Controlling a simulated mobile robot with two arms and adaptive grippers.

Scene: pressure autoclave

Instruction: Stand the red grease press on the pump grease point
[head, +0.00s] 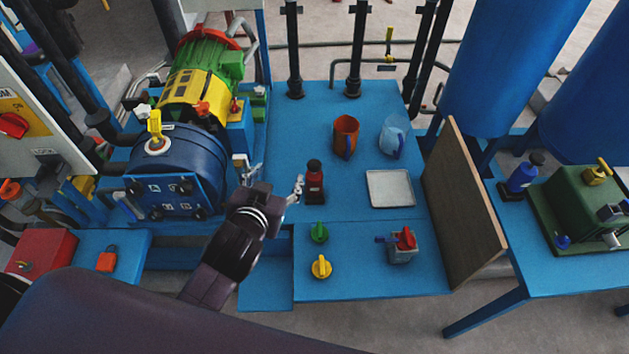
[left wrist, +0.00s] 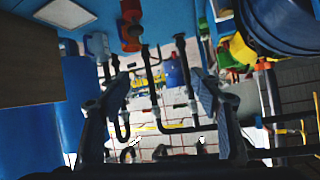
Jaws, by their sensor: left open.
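The red grease press (head: 315,186), a small red bottle with a black cap, stands upright on the blue bench. Its red body also shows at the top of the left wrist view (left wrist: 130,10). My left gripper (head: 275,177) is open and empty, just left of the press, with one finger close to it; I cannot tell whether they touch. Both fingers show apart in the left wrist view (left wrist: 160,95). The blue pump (head: 180,165) with a green and yellow motor is at the left. A white ring with a yellow fitting (head: 155,143) tops it; I cannot tell whether this is the grease point.
An orange mug (head: 345,135), a blue mug (head: 393,138) and a white tray (head: 390,188) lie behind and right of the press. Green (head: 319,232) and yellow (head: 321,267) knobs and a red-handled valve (head: 403,243) are in front. A brown board (head: 463,205) bounds the right.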

